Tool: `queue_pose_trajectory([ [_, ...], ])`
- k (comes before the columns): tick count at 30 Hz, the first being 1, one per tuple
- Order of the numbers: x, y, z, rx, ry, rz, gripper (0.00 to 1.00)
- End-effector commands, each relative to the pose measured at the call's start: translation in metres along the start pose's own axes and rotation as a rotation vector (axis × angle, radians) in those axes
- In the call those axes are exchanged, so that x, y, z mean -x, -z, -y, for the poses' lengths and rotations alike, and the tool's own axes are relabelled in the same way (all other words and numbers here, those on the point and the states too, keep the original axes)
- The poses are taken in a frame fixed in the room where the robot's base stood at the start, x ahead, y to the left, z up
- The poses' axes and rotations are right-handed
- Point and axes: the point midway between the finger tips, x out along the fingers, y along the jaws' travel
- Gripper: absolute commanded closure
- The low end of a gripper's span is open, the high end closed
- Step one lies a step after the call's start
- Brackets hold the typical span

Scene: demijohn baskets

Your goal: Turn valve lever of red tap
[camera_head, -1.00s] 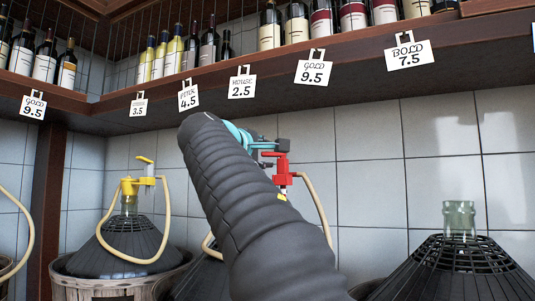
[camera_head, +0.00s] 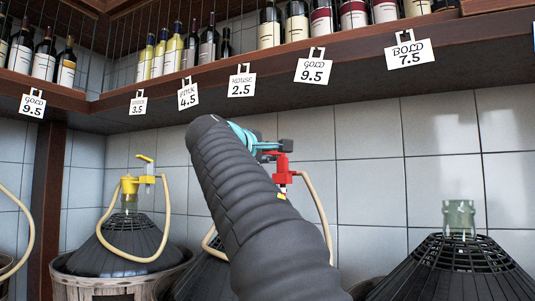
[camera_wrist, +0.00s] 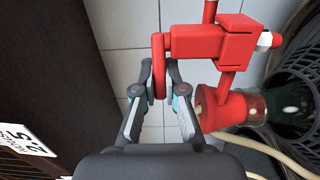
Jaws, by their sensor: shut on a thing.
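The red tap (camera_head: 283,172) sits on a demijohn behind my arm in the head view. In the wrist view the red tap's body (camera_wrist: 222,43) is at the upper right, and its red valve lever (camera_wrist: 159,68) hangs between my fingertips. My gripper (camera_wrist: 160,75) is shut on the lever, one finger on each side. In the head view my gripper (camera_head: 272,148) is partly hidden behind my dark, ribbed arm, and the lever cannot be made out clearly there. A beige hose (camera_head: 321,208) curves down from the tap.
A yellow tap (camera_head: 130,186) on a basketed demijohn stands left. An open demijohn neck (camera_head: 459,218) rises at right. A wooden shelf (camera_head: 290,75) with bottles and price tags hangs above. Tiled wall is bare between tap and right demijohn.

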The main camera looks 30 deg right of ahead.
Motion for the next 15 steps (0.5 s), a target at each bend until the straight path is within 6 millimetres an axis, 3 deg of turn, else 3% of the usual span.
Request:
queue_pose_trajectory([
  [15,-0.014,0.004,-0.003,0.004,0.003,0.365,1.00],
])
